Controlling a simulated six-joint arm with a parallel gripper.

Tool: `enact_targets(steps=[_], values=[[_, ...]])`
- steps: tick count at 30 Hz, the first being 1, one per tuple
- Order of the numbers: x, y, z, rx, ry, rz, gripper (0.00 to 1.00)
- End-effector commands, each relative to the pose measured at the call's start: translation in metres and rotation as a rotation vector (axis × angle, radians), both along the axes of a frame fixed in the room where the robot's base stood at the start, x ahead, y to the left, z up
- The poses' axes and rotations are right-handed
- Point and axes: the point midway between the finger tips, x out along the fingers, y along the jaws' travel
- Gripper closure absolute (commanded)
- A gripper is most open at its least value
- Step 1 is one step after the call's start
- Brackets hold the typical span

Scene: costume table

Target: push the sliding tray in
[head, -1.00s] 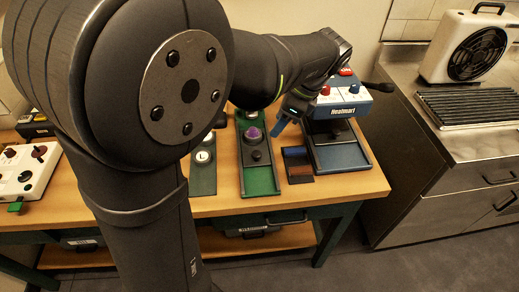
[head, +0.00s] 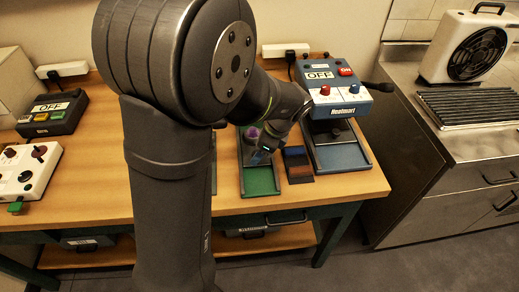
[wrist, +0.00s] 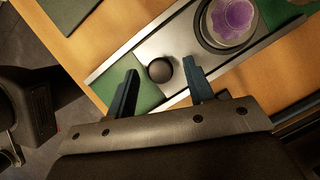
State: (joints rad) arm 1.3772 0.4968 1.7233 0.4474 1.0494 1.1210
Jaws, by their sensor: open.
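The sliding tray (wrist: 185,52) is a grey metal plate in a long rail with a green bed (head: 262,181). It carries a purple piece in a round dark-rimmed cup (wrist: 232,22) and a round black knob (wrist: 160,70). The purple piece (head: 252,132) also shows in the head view, partly behind my arm. My gripper (wrist: 160,67) is open over the near part of the tray. In the wrist view the knob appears between its two fingertips; contact cannot be told. In the head view my gripper (head: 261,157) hides the knob.
A Heatmart press (head: 340,108) with an OFF display stands right of the rail. A small blue and brown block (head: 298,165) lies between them. Another green rail is left, mostly behind my arm. A white control panel (head: 27,172) is far left. The table's front edge is close.

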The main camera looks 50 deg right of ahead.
Motion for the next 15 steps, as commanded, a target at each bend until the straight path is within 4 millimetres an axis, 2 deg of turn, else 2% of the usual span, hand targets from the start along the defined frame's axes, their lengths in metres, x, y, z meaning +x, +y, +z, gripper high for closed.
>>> enact_targets(steps=[3,10,15], values=[[-0.0001,0.0,0.0002,0.0,0.0,0.0,0.53],[-0.0002,-0.0002,0.0004,0.0,0.0,0.0,0.99],[0.0018,-0.0022,0.0004,0.0,0.0,0.001,1.0]])
